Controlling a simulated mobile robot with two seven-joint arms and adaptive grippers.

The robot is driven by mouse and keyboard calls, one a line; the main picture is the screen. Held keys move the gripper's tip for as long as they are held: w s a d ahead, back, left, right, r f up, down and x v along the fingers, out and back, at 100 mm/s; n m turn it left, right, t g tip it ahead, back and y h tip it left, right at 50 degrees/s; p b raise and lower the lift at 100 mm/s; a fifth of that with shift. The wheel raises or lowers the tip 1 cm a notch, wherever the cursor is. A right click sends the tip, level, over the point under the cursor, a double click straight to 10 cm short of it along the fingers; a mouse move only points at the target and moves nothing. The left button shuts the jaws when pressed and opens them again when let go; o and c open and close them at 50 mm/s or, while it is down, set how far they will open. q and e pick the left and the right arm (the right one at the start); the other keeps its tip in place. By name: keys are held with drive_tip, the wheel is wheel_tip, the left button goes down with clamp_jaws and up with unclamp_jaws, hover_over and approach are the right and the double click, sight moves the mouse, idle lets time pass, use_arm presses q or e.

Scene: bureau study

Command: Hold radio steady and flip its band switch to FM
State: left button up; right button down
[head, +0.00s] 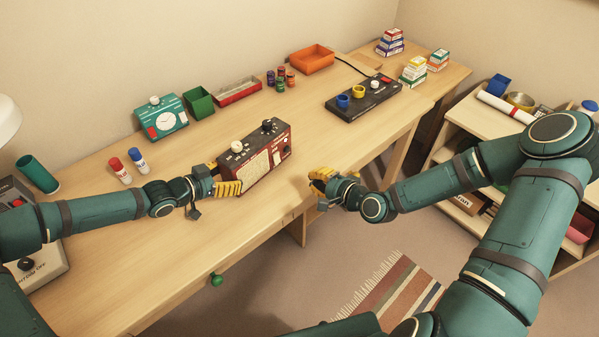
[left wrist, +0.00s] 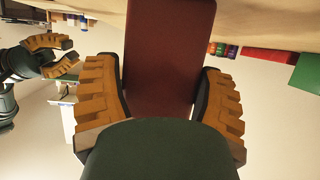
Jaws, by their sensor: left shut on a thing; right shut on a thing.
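The radio (head: 283,146) is dark red with a cream front panel and knobs on top. It stands upright on the desk near its front edge. My left gripper (head: 229,178) is shut on the radio's left end; the red casing (left wrist: 170,50) shows between its fingers in the left wrist view. My right gripper (head: 322,178) is off the radio's right, apart from it, beyond the desk's front edge. Its fingers are drawn in, but I cannot make out anything between them. It also shows in the left wrist view (left wrist: 62,54). I cannot pick out the band switch.
Behind the radio stand a teal radio-like box (head: 163,118), a green bin (head: 199,102), a red tray (head: 238,91) and several small jars (head: 281,79). A black panel with coloured knobs (head: 377,98) lies to the right. The desk between radio and panel is clear.

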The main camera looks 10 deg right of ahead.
drive_tip(key=m, duration=0.7)
drive_tip(key=m+g, duration=0.1)
drive_tip(key=m, duration=0.7)
drive_tip(key=shift+s+d+f, duration=0.15)
drive_tip(key=shift+f, duration=0.05)
approach(274, 166)
drive_tip(key=x, duration=0.5)
drive_tip(key=shift+s+d+f, duration=0.1)
drive_tip(key=shift+d+f, duration=0.05)
drive_tip(key=shift+w+a+f, duration=0.1)
drive_tip(key=shift+w+a, duration=0.3)
drive_tip(key=shift+w, duration=0.25)
